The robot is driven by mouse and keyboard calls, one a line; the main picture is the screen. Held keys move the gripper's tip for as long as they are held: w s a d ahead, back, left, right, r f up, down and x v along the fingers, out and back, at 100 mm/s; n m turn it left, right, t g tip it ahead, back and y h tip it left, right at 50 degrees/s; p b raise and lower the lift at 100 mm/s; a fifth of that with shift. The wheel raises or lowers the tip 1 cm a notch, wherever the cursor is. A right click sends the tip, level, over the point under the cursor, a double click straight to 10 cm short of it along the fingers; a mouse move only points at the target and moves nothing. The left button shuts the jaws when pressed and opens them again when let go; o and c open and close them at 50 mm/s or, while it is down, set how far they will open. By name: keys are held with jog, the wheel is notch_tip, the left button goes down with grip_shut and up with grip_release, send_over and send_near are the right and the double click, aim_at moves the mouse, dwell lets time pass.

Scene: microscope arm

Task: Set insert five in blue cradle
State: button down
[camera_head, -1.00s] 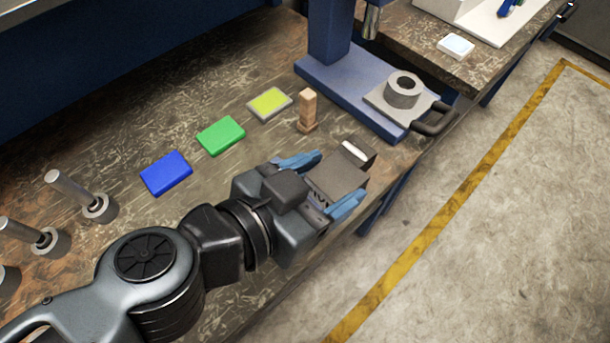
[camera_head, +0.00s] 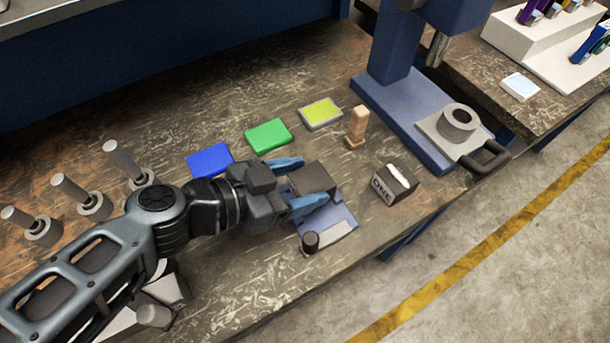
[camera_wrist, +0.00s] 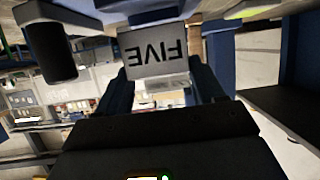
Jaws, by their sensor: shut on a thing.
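My gripper (camera_head: 298,184) is shut on insert five (camera_head: 315,179), a dark grey block. Its face reading FIVE (camera_wrist: 155,52) appears upside down between the fingers in the wrist view. In the head view the insert overlaps the far part of a blue fixture (camera_head: 338,222), which looks like the blue cradle and has a dark upright knob (camera_head: 310,241) at its near left corner. The knob also appears in the wrist view (camera_wrist: 50,52), at upper left. I cannot tell whether the insert touches the fixture; its far part is hidden by my gripper.
Insert one (camera_head: 396,184) stands on the bench to the right. A wooden peg (camera_head: 357,128), yellow (camera_head: 321,113), green (camera_head: 269,135) and blue (camera_head: 210,160) pads lie behind. A blue press base (camera_head: 405,115) stands at back right. Metal posts (camera_head: 80,193) stand left.

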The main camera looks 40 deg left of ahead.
jog(key=shift+f, duration=1.25)
jog(key=shift+c, duration=0.6)
grip_release()
jog(key=shift+f, duration=0.15)
